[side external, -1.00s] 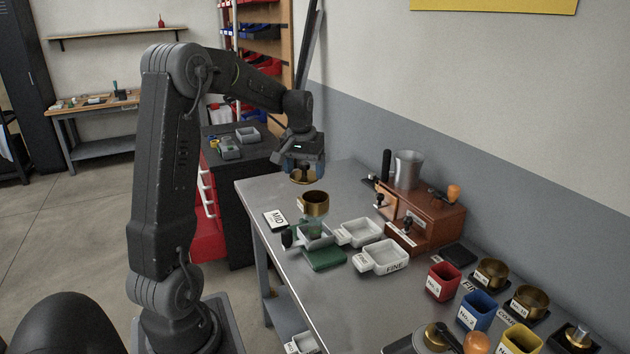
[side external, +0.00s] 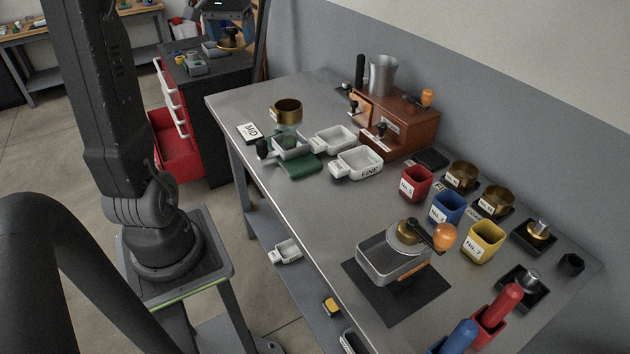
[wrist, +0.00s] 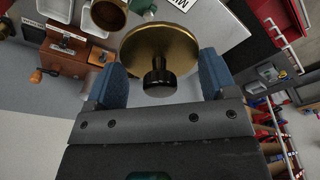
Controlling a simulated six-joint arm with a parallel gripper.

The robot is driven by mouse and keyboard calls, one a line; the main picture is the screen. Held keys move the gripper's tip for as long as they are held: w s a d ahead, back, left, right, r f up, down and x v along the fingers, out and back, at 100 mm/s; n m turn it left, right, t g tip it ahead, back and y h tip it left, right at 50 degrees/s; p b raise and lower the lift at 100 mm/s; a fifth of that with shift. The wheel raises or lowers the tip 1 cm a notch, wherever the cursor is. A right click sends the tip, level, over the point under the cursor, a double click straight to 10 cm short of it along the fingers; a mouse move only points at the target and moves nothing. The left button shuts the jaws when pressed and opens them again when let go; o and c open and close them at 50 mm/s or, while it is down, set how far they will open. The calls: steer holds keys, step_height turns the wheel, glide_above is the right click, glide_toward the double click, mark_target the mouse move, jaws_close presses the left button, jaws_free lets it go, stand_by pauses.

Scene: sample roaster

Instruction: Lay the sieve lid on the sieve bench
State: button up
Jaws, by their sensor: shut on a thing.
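The sieve lid (wrist: 150,45) is a round brass disc with a black knob. My gripper (wrist: 163,62) is shut on it in the wrist view, with the blue fingers at either side of its rim. In the side external view the lid (side external: 232,44) hangs below my gripper, high up at the top edge. It is in the air, seen beyond the far left end of the grey steel bench (side external: 330,235). A brass sieve (side external: 287,108) stands on that bench above a green glassy part. I cannot tell which surface is the sieve bench.
White trays (side external: 357,163), a MID card (side external: 247,131) and a wooden drawer box (side external: 405,125) are on the steel bench. A dark cabinet (side external: 205,85) with red drawers stands behind.

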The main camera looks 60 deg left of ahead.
steer(key=w+d+m, duration=0.2)
steer(key=d+m, duration=0.2)
steer(key=d, duration=0.8)
glide_above(319, 187)
steer(key=shift+m+h, duration=0.3)
steer(key=f, duration=2.8)
steer(key=shift+s+d, duration=0.15)
steer(key=shift+s, duration=0.15)
steer(key=shift+f, duration=1.9)
steer(key=o, duration=0.5)
steer(key=shift+f, duration=0.15)
steer(key=shift+o, duration=0.8)
